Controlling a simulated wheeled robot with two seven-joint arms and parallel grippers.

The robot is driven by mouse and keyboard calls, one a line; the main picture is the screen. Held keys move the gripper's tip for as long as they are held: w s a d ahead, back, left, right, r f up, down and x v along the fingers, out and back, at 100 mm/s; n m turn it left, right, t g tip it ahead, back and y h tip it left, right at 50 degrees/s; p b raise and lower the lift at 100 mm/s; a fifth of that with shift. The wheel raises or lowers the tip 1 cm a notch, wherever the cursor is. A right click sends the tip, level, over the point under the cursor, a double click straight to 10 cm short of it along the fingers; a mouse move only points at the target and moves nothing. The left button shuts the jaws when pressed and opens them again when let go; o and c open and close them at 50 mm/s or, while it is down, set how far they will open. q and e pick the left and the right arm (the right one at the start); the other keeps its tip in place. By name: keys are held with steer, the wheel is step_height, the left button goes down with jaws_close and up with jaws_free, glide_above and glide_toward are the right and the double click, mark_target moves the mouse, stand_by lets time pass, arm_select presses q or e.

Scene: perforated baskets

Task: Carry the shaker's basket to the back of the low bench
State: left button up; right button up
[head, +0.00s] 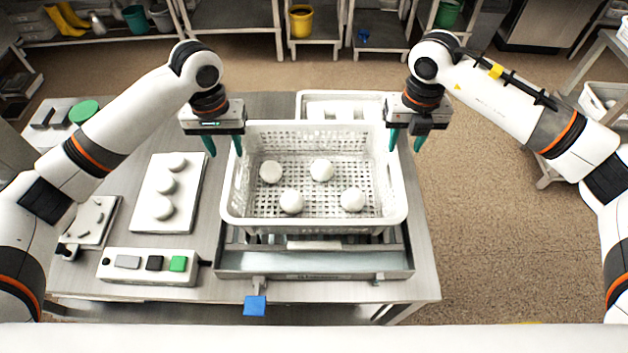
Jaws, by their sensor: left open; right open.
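A white perforated basket (314,215) sits on a metal shaker (316,262) at the front of a grey table. Several white round pieces lie on the basket's floor. My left gripper (223,147) is open at the basket's far left corner, with one teal finger outside the left wall and the other close to the rim. My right gripper (404,142) is open at the far right corner, its fingers near the right rim. I cannot tell whether any finger touches the basket. The low bench cannot be singled out with certainty.
Behind the basket stands another white container (340,97). To the left are a white tray (181,221) with round pieces, a control box (147,266) with a green button, and a small device (92,220). Shelves with a yellow bucket (300,22) line the back. Brown floor lies open at right.

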mark_target(232, 166)
arm_select(q)
step_height(232, 166, down, 7)
steer(key=shift+f, duration=0.2)
arm_select(e)
step_height(232, 166, down, 7)
steer(key=shift+s+f, duration=0.1)
steer(key=shift+f, duration=0.05)
arm_select(q)
steer(key=c, duration=0.9)
arm_select(e)
steer(key=c, duration=0.9)
arm_select(q)
jaws_close()
steer(key=shift+r, duration=0.1)
